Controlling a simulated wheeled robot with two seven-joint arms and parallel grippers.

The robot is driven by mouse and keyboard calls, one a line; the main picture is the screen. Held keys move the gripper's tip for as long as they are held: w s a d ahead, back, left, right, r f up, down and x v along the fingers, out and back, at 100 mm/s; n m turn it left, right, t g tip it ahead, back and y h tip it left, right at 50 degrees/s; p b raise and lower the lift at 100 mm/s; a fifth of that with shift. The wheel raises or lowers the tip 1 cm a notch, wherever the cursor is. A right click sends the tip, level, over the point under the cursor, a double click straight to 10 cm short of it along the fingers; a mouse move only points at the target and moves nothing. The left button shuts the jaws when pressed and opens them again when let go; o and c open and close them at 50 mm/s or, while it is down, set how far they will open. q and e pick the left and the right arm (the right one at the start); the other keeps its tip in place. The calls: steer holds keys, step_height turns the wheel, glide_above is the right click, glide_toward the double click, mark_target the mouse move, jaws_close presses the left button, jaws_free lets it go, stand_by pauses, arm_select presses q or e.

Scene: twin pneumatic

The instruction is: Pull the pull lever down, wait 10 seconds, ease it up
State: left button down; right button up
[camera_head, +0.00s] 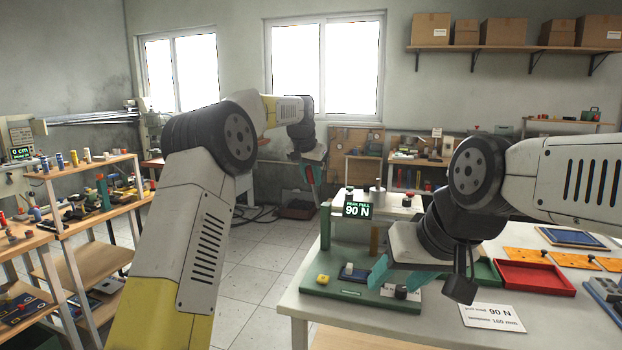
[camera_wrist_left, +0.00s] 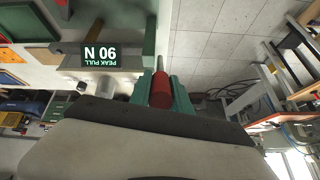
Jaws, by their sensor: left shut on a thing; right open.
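The pull lever shows in the left wrist view as a red cylindrical grip (camera_wrist_left: 161,92) on a thin metal rod. My left gripper (camera_wrist_left: 163,88) is shut around this grip, with a green finger on each side. In the head view my left gripper (camera_head: 315,180) is at the left edge of the test stand, and the lever is mostly hidden there. My right gripper (camera_head: 398,274) is open, low over the stand's green base (camera_head: 345,289).
A wooden shelf (camera_head: 70,225) with small parts stands at the left. Tiled floor (camera_head: 245,262) is clear between them.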

arm_select(q)
steer(key=c, duration=1.2)
jaws_free()
steer(key=v, duration=0.7)
steer(key=shift+s+r, duration=0.2)
steer(key=shift+r, duration=0.1)
